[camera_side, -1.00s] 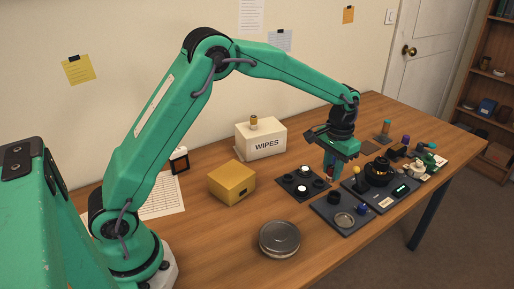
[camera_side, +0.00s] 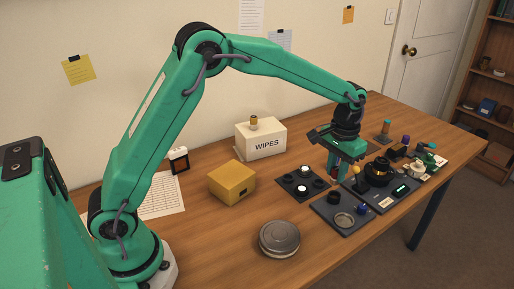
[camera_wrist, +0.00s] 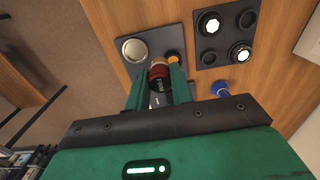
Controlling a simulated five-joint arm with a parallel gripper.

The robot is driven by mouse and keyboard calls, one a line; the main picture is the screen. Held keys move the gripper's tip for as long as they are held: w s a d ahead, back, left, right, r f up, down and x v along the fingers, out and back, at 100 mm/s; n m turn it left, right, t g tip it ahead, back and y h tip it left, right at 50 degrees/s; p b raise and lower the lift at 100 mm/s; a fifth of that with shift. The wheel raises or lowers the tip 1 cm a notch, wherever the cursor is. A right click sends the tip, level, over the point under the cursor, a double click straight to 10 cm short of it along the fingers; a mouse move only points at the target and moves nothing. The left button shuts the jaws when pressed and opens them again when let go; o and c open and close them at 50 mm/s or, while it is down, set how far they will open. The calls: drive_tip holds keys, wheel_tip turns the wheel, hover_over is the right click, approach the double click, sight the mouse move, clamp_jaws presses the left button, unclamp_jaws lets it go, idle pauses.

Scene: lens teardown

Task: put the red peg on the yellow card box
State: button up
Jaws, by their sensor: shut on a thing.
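My gripper (camera_side: 337,172) is above the dark trays, its fingers pointing down. In the wrist view my gripper (camera_wrist: 158,84) is shut on the red peg (camera_wrist: 159,69), whose red end shows between the fingers. The peg's lower part is hard to tell from the dark parts around it. In the side view only a small bit of red shows at the fingertips. The yellow card box (camera_side: 232,184) sits on the table left of my gripper, well apart from it. Its top is bare. The box is not in the wrist view.
A dark pad (camera_side: 303,185) with white and black round parts lies between the box and my gripper. A dark tray (camera_side: 329,212) holds a metal ring and a blue part. A round tin (camera_side: 279,239) and the wipes box (camera_side: 262,139) flank the yellow box.

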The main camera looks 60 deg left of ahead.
drive_tip(key=s+a+r, duration=0.3)
drive_tip(key=s+a, duration=0.3)
drive_tip(key=s, duration=0.3)
drive_tip(key=s+a+r, duration=0.4)
drive_tip(key=s+a, duration=0.1)
drive_tip(key=s, duration=0.5)
drive_tip(key=shift+s+a, duration=0.3)
drive_tip(key=shift+a, duration=0.1)
drive_tip(key=shift+f, duration=0.1)
hover_over(231, 173)
wheel_tip(231, 173, down, 7)
drive_tip(key=shift+r, duration=0.1)
drive_tip(key=shift+d, duration=0.1)
drive_tip(key=shift+f, duration=0.2)
drive_tip(key=shift+f, duration=1.9)
drive_tip(key=shift+f, duration=0.1)
